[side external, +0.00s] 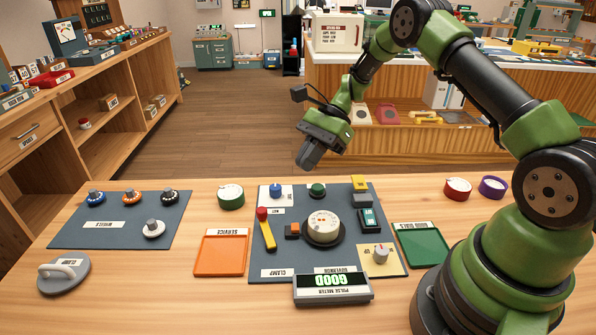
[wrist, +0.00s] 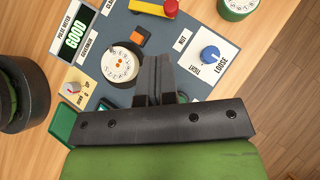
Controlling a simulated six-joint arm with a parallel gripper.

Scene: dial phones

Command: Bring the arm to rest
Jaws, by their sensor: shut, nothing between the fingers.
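My gripper (side external: 310,157) hangs in the air above the back of the table, fingers angled down, shut and empty. In the wrist view my gripper (wrist: 158,62) shows its fingers together over the work mat. The grey-blue mat (side external: 290,258) lies on the table and bears a round cream dial (side external: 323,226) on a dark base. The dial also shows in the wrist view (wrist: 122,65). A pulse meter (side external: 331,286) at the mat's front edge reads GOOD in green. My gripper touches none of these things.
A left mat (side external: 70,235) bears several wheels. An orange tray (side external: 221,255) and a green tray (side external: 424,248) flank the work mat. A grey clamp (side external: 63,273) lies front left. Red (side external: 457,189) and purple (side external: 492,187) round pots stand back right, near my arm. Shelves (side external: 130,90) stand left.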

